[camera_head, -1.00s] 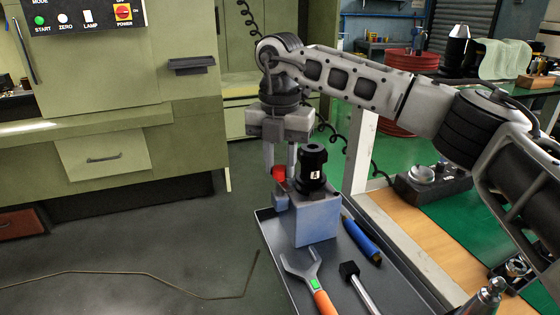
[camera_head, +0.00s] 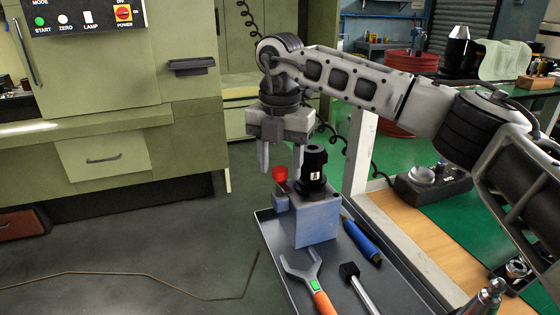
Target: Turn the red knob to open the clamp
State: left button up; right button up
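The red knob (camera_head: 280,174) sits on a small grey-blue clamp part (camera_head: 281,201) at the left side of a grey-blue block (camera_head: 317,222). A black cylindrical tool holder (camera_head: 314,168) with a white label stands upright in the block. My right gripper (camera_head: 281,167) points down over the knob. Its two fingers are spread wide, one to the left of the knob and one to the right, near the black holder. Nothing shows between the fingers at their height except the knob top. I cannot tell the exact depth of the fingers relative to the knob. My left gripper is not in view.
The block stands on a dark tray (camera_head: 268,247). An orange-handled wrench (camera_head: 312,284), a blue-handled tool (camera_head: 362,241) and a black-headed hammer (camera_head: 357,284) lie near it. A white post (camera_head: 361,150) rises behind, to the right. A green machine (camera_head: 100,110) stands at left.

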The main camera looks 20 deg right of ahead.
aim_at(280, 168)
jog(key=shift+r, duration=0.1)
notch_tip(280, 168, up, 16)
jog(key=p, duration=0.1)
dwell(0.6)
